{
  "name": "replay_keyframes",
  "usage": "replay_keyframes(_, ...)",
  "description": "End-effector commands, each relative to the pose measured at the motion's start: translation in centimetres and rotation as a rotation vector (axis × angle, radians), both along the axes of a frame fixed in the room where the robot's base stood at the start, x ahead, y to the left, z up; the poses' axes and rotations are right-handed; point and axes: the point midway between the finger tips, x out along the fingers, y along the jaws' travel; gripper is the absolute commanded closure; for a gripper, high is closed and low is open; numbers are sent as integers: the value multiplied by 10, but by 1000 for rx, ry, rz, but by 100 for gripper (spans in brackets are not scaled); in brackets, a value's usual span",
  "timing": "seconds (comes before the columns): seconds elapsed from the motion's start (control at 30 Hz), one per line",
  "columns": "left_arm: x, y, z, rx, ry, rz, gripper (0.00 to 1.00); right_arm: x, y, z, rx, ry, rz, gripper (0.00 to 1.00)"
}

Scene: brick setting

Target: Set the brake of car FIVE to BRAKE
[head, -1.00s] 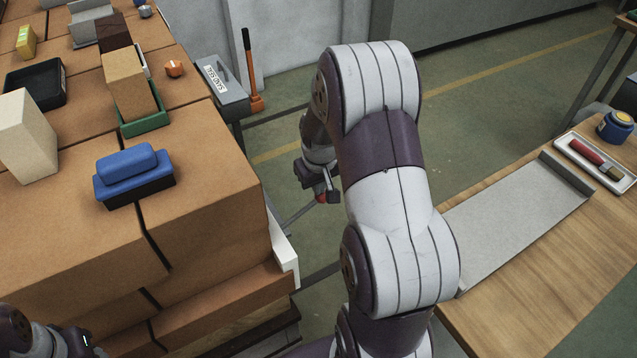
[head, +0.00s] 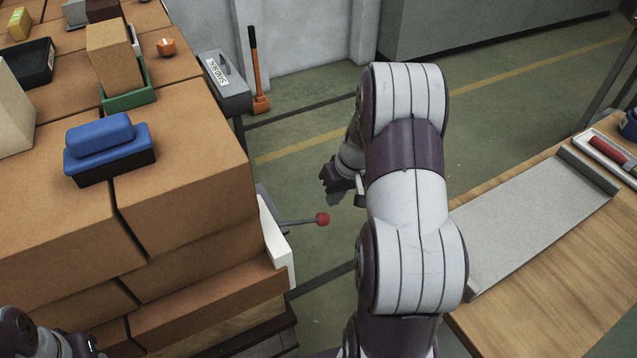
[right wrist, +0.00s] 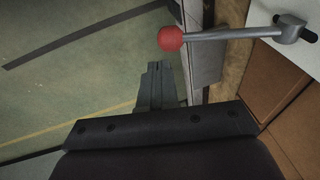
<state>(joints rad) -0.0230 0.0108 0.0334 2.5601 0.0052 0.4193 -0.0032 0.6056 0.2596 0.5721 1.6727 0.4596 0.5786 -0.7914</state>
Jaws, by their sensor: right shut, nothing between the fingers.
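The brake lever (head: 300,221) is a grey rod with a red knob (head: 322,219). It sticks out to the right past a white plate (head: 277,243) at the side of the brick-loaded car. In the right wrist view the red knob (right wrist: 171,38) is at the top, its rod running right to a grey pivot (right wrist: 291,28). My right gripper (head: 330,190) is beside the knob, a little above it in the head view. Its fingers (right wrist: 155,68) are shut and empty, with a visible gap to the knob. No car number or brake marking is readable.
A wooden bench (head: 540,300) is at right. Green floor lies between.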

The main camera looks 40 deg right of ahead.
Motion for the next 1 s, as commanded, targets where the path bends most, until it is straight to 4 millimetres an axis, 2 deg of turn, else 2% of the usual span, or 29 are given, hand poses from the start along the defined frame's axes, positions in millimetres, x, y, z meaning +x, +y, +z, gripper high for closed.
replay_keyframes(0.03, 0, 0, -9, 0, 0, 0, 57, 0, -1, -10, 0, 0, 0, 100)
replay_keyframes(0.1, 0, 0, -14, 0, 0, 0, 57, 0, -1, -17, 0, 0, 0, 100)
replay_keyframes(0.4, 0, 0, -28, 0, 0, 0, 57, 0, 0, -35, -1, 0, 0, 100)
replay_keyframes(1.0, 0, 0, -31, 0, 0, 0, 57, -1, 2, -41, 3, 5, 0, 100)
